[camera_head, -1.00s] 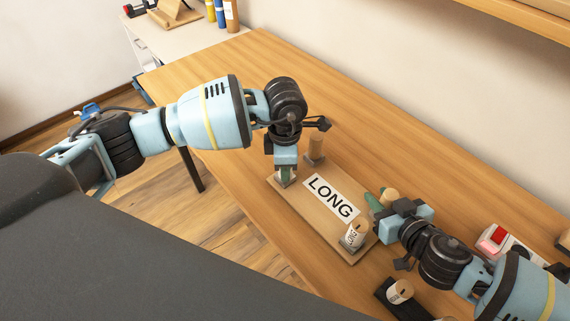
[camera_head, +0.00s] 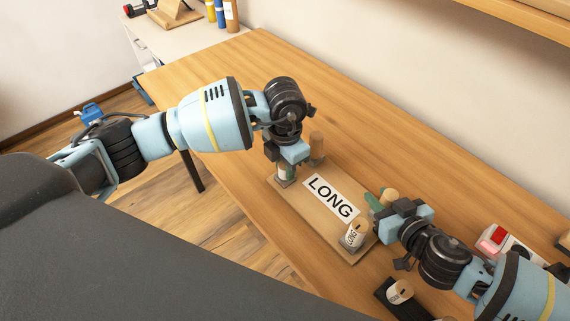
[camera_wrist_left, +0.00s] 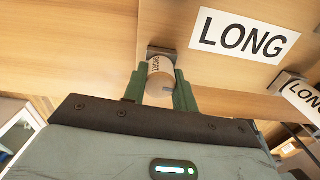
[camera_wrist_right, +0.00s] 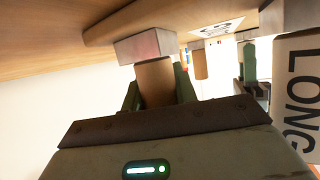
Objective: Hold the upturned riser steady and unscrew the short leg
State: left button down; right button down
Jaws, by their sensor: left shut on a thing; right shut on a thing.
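The upturned riser is a wooden board (camera_head: 296,211) on the table with a "LONG" label (camera_head: 331,198) facing up. Short wooden legs stand up from its corners. My left gripper (camera_head: 284,175) is shut on the leg marked "SHORT" at the near left corner; this short leg (camera_wrist_left: 160,70) shows between the green fingers in the left wrist view. My right gripper (camera_head: 376,204) is shut on a plain leg (camera_wrist_right: 155,80) at the far right corner, under a metal block. A leg marked "LONG" (camera_head: 354,235) stands at the near right corner. Another plain leg (camera_head: 317,147) stands at the far left.
A loose labelled leg (camera_head: 399,291) sits in a black holder (camera_head: 388,299) at the front right. A white device with a red top (camera_head: 494,238) stands at the right. The table (camera_head: 290,80) behind the riser is clear.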

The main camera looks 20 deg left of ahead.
pick_arm(q)
jog(key=n, duration=0.3)
jog(key=shift+n, duration=0.3)
jog(key=shift+n, duration=0.5)
jog(key=n, duration=0.3)
jog(key=shift+n, duration=0.3)
jog(key=c, duration=1.2)
grip_release()
jog(key=shift+c, duration=0.2)
